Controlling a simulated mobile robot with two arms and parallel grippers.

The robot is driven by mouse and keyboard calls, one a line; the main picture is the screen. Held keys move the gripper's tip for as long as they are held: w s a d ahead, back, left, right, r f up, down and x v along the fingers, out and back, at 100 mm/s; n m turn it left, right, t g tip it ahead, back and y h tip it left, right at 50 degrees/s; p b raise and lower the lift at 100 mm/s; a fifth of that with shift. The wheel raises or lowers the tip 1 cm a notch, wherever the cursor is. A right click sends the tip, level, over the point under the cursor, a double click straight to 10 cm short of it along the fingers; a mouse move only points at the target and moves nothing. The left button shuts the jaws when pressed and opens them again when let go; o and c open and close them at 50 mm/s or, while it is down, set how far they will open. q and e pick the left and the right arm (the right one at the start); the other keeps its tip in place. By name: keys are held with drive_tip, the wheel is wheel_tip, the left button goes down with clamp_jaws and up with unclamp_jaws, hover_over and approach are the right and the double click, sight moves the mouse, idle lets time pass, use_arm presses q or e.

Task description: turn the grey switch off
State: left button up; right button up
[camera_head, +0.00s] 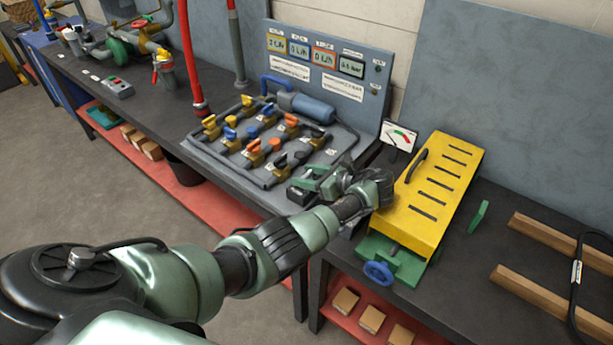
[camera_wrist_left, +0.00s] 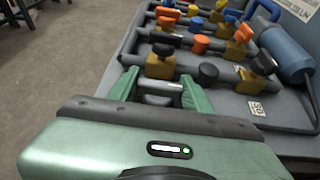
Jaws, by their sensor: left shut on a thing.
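My left gripper (camera_head: 305,182) reaches in over the front right corner of the grey valve board (camera_head: 268,182). In the left wrist view its green fingers (camera_wrist_left: 160,88) are shut on a short grey rounded piece (camera_wrist_left: 160,99) at the board's near edge. I cannot tell whether this piece is the grey switch or its handle, as the gripper hides much of it. Dark-knobbed valves (camera_wrist_left: 208,72) stand just beyond the fingers. My right gripper is not in view.
Valves with yellow, blue and orange handles (camera_head: 291,119) crowd the board. A blue cylinder (camera_head: 313,108) lies behind them, before an upright display panel (camera_head: 340,60). A slotted yellow box (camera_head: 432,195) stands close on the right of my arm.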

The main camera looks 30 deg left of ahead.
use_arm(q)
drive_tip(key=o, duration=1.4)
drive_tip(key=shift+c, duration=0.2)
drive_tip(key=v, duration=0.7)
drive_tip(key=shift+d+r+b, duration=0.2)
drive_tip(key=shift+d+b, duration=0.1)
drive_tip(key=shift+b, duration=0.1)
